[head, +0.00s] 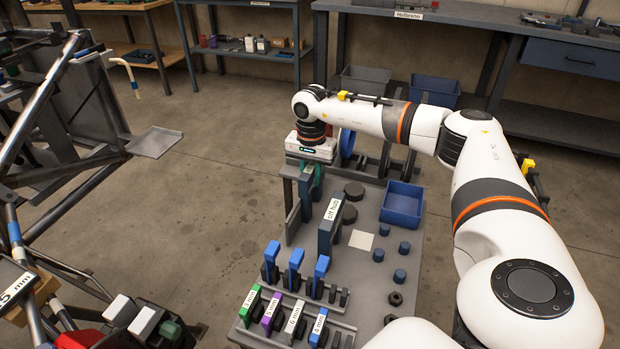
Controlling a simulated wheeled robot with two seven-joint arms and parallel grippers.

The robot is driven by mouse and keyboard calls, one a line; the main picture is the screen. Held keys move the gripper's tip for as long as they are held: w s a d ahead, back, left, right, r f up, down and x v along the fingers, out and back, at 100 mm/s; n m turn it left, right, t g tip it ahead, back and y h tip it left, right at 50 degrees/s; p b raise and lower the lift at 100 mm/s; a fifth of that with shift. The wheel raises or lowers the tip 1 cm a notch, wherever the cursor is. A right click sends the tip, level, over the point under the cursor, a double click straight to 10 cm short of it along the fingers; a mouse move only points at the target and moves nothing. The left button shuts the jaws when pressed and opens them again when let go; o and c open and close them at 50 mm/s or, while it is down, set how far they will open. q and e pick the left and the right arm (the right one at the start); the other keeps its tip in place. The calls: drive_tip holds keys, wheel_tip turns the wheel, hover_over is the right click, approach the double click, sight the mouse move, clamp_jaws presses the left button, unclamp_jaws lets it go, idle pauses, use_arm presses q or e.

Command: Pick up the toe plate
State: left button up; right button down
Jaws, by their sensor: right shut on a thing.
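My right gripper (312,165) points down at the far left corner of the grey bench (385,270), below its white wrist. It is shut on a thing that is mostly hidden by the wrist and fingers. A thin grey upright plate (293,220) shows just below the gripper, at the bench's left edge. It looks like the toe plate, but I cannot tell where the fingers meet it. My left gripper is not in view.
A dark upright block with a white label (330,228) stands close right of the plate. Blue-handled tools (296,258) and coloured labelled tools (272,312) stand in racks in front. A blue bin (402,204) is at the right. The tube chassis (70,130) is left, across open floor.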

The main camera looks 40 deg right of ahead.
drive_tip(key=shift+r, duration=0.1)
